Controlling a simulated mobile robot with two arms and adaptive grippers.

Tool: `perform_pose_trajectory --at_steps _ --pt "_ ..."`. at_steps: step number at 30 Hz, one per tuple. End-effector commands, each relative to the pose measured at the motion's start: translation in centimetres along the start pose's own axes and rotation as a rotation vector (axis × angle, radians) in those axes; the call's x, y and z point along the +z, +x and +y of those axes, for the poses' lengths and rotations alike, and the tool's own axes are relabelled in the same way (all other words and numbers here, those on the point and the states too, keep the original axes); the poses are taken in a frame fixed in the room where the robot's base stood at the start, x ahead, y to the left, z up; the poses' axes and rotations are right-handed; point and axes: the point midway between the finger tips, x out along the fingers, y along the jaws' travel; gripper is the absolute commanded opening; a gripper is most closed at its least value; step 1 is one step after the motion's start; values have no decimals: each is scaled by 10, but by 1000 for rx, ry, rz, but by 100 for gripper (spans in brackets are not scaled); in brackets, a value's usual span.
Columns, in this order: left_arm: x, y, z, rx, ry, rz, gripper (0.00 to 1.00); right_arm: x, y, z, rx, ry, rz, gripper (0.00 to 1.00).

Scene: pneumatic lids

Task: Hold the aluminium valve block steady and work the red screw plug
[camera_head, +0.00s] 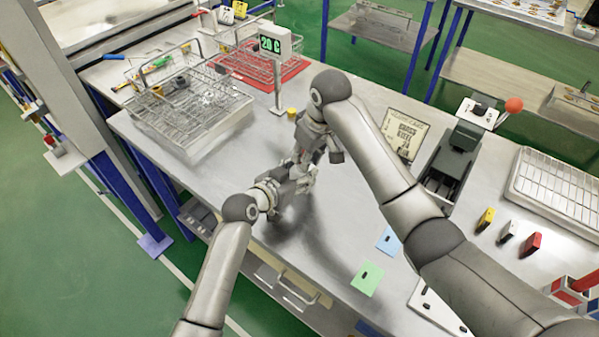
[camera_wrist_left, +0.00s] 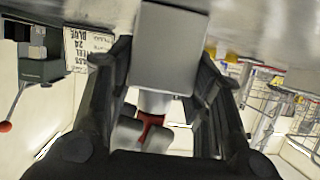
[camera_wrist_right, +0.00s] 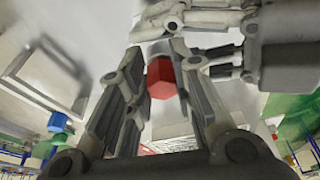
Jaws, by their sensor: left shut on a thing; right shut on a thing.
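The aluminium valve block (camera_wrist_left: 168,48) is a plain grey block between the two dark fingers of my left gripper (camera_wrist_left: 158,62), which is shut on it. The red screw plug (camera_wrist_right: 161,78) is six-sided and sits between the fingers of my right gripper (camera_wrist_right: 155,62), shut on it. A bit of the plug's red also shows below the block in the left wrist view. In the head view my left gripper (camera_head: 286,184) and right gripper (camera_head: 306,164) meet above the middle of the bench, right above left. They hide the block and plug there. How far the plug is screwed in cannot be told.
A wire basket (camera_head: 150,128) stands at the bench's back left, near a red tray (camera_head: 290,72) and a "20 C" display (camera_head: 274,43). A printed card (camera_head: 404,134) and dark grey device (camera_head: 452,156) stand right. Blue and green cards (camera_head: 367,279) lie in front.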

Motion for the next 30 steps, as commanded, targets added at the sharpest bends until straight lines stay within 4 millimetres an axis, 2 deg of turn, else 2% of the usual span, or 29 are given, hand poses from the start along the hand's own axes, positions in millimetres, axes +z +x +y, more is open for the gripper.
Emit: perform_pose_trajectory --at_steps 1,5,14,30 --pt "-9 -1 -4 -10 2 21 7 5 4 2 -16 -54 -18 0" --pt "-9 -1 -5 -11 1 20 8 5 4 3 -49 -180 -19 0" --pt "-8 -2 -7 -14 1 19 7 4 0 5 -42 -171 -18 0" --pt "0 -1 -6 -13 3 3 8 -4 -20 5 -39 -169 -9 0"
